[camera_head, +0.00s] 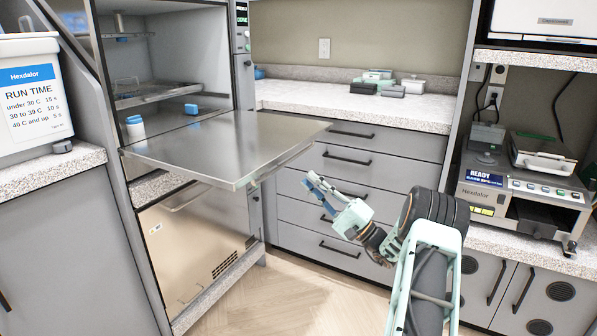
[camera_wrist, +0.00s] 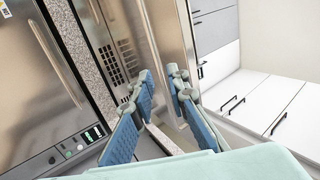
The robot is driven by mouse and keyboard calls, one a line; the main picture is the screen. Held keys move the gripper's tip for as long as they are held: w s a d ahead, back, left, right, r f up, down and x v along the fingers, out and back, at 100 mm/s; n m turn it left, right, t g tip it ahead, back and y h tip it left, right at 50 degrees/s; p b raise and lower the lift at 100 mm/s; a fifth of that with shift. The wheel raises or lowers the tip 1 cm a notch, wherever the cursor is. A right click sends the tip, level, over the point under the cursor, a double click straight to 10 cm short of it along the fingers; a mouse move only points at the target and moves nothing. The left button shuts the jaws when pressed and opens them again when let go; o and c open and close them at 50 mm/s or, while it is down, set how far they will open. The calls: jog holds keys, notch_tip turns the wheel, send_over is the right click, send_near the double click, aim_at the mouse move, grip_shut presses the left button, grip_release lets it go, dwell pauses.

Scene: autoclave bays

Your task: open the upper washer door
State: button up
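The upper washer door (camera_head: 225,145) is a flat stainless panel. It lies folded down, about level, in front of the open upper chamber (camera_head: 195,50). I see nothing held in that gap.
The lower washer door (camera_head: 200,240) is shut beneath the upper one. Grey drawers (camera_head: 350,180) stand behind my gripper. A rack (camera_head: 150,95) and a blue-lidded jar (camera_head: 135,128) are in the upper bay. A Hexdalor machine (camera_head: 520,190) stands at right. Floor is free in front.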

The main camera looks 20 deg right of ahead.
jog(key=shift+v, duration=1.3)
